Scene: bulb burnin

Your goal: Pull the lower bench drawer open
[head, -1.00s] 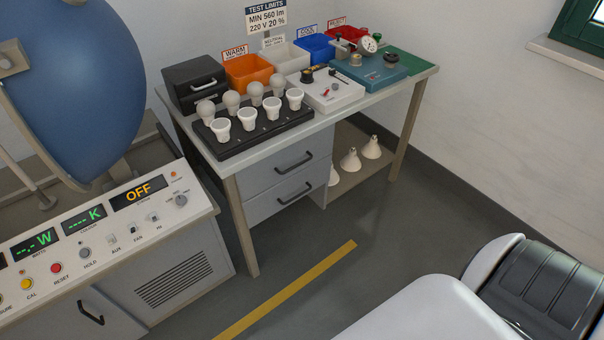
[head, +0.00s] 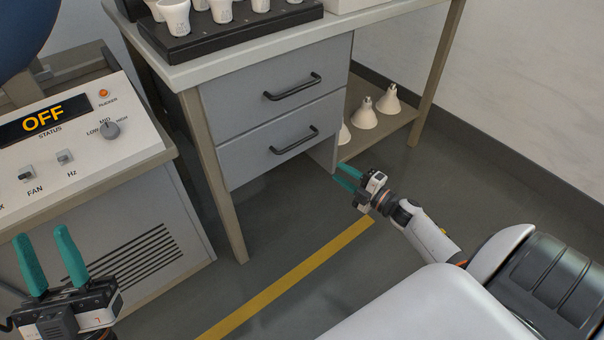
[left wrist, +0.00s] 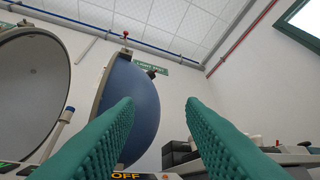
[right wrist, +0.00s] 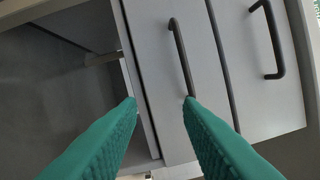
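The lower bench drawer (head: 272,139) is a grey front under the bench top, closed, with a black bar handle (head: 295,141). The upper drawer (head: 275,88) above it is also closed. My right gripper (head: 345,176) is open and empty, below and right of the lower handle and apart from it. In the right wrist view the lower handle (right wrist: 181,55) shows ahead, beyond the green fingertips. My left gripper (head: 45,252) is open and empty, pointing up in front of the control console at lower left. The left wrist view shows its spread fingers and nothing between them.
The console (head: 70,130) stands left of the bench, its status display reading OFF. A wooden bench leg (head: 215,175) is left of the drawers. White bulbs (head: 366,112) stand on the lower shelf at right. The floor before the drawers is clear, with a yellow stripe (head: 290,280).

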